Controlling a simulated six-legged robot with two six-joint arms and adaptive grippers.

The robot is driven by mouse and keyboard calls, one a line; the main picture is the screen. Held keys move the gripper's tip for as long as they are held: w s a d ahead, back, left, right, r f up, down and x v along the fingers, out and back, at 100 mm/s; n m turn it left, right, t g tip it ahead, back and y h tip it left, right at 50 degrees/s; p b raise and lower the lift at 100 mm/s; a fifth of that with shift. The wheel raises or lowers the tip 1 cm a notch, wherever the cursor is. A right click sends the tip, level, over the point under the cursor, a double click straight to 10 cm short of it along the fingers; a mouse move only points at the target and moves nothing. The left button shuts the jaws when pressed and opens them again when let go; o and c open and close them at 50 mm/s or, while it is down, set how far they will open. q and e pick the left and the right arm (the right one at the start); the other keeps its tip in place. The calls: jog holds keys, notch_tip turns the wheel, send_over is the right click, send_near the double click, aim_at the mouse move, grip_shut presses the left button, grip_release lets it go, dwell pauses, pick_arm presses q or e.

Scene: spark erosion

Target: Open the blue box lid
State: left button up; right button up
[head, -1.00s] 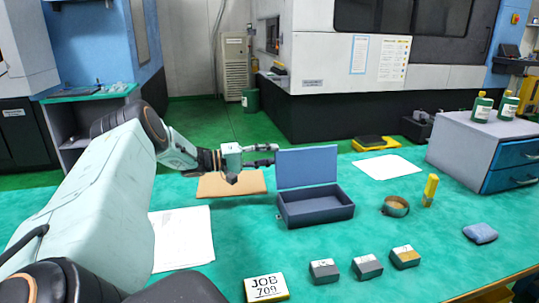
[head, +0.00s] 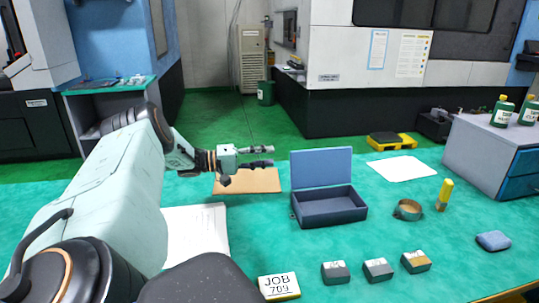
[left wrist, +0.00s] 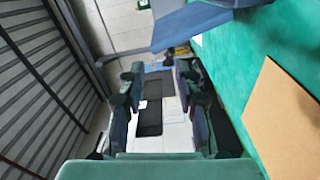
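The blue box (head: 332,208) stands on the green table. Its lid (head: 321,168) is raised, standing about upright at the back edge, and the inside of the box shows empty. In the left wrist view a blue panel (left wrist: 190,25), which looks like the lid, shows at the top. My left gripper (head: 262,156) is to the left of the lid, apart from it, with its fingers pointing right. Its fingers are spread with nothing between them, as the left wrist view (left wrist: 158,85) also shows. My right gripper is not in view.
A brown board (head: 247,181) lies under the left gripper. Small blocks (head: 378,269) and a JOB sign (head: 279,287) are in front. A drawer unit (head: 497,155) stands at right.

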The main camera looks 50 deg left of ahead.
pick_arm(q)
jog(key=shift+p+v, duration=0.4)
jog(key=shift+v, duration=0.85)
